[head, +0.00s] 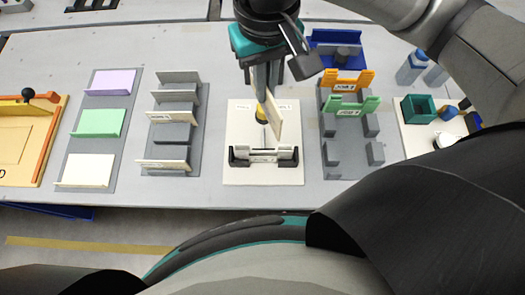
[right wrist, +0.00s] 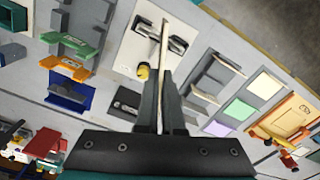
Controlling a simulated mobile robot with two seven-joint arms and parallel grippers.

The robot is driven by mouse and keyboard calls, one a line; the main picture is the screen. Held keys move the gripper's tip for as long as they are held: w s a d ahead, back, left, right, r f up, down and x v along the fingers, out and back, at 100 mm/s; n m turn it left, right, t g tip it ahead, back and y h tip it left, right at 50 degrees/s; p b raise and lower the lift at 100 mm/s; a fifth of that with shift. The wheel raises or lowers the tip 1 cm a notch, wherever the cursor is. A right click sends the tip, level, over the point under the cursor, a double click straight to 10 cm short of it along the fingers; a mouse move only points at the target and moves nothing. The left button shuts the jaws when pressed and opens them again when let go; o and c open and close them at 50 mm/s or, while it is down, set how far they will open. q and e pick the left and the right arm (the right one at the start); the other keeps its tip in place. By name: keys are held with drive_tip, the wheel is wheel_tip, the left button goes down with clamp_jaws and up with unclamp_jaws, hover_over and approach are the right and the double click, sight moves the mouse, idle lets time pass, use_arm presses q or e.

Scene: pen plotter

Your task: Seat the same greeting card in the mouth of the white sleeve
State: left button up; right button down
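My right gripper (head: 262,88) is above the pale plotter plate, pointing down. It is shut on a cream greeting card (head: 276,115), which stands on edge; in the right wrist view the card (right wrist: 165,45) shows as a thin strip between the fingers. I cannot tell whether its lower edge touches the plate. The white sleeve (head: 86,172) is the front one of three on a grey board at the left; it also shows in the right wrist view (right wrist: 267,85). The card is well to its right. My left gripper is not in view.
Mint (head: 100,122) and lilac (head: 110,82) sleeves lie behind the white one. A grey rack (head: 174,130) stands between sleeves and plate (head: 235,120). A black holder (head: 263,155) is at the plate's front. Orange (head: 348,80) and green (head: 350,104) pieces stand right.

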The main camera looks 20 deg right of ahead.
wheel_tip(320, 180, down, 20)
drive_tip(key=b, duration=0.6)
drive_tip(key=shift+s+a+f, duration=0.1)
drive_tip(key=shift+f, duration=0.15)
drive_tip(key=shift+f, duration=0.1)
drive_tip(key=c, duration=1)
unclamp_jaws()
drive_tip(key=shift+c, duration=0.2)
wheel_tip(320, 180, up, 13)
drive_tip(key=p, duration=0.3)
